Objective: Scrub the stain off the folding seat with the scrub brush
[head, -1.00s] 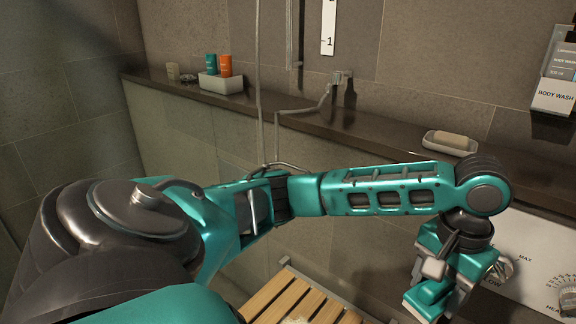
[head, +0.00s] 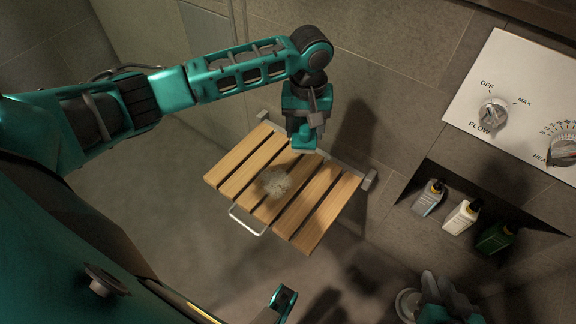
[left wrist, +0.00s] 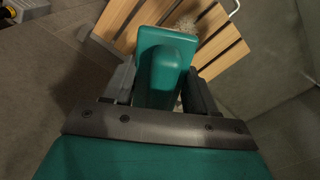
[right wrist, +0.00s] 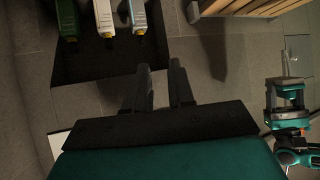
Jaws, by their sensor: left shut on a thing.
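The folding seat (head: 322,200) has wooden slats and juts from the wall in the head view. A pale grey, rough-edged stain (head: 276,183) lies across its middle slats; part of it shows past the brush in the left wrist view (left wrist: 187,24). My left gripper (head: 304,122) is shut on the teal scrub brush (left wrist: 165,58), above the wall-side part of the seat. In the head view the brush (head: 303,141) hides some slat; I cannot tell whether it touches. My right gripper (right wrist: 161,88) is empty, its fingers apart, low at the right in the head view (head: 437,284).
A wall niche at the right holds a grey bottle (head: 429,198), a white bottle (head: 461,217) and a green bottle (head: 496,238). The control panel (head: 525,100) with knobs is above it. A metal rail (head: 246,222) sticks out from the seat's front edge.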

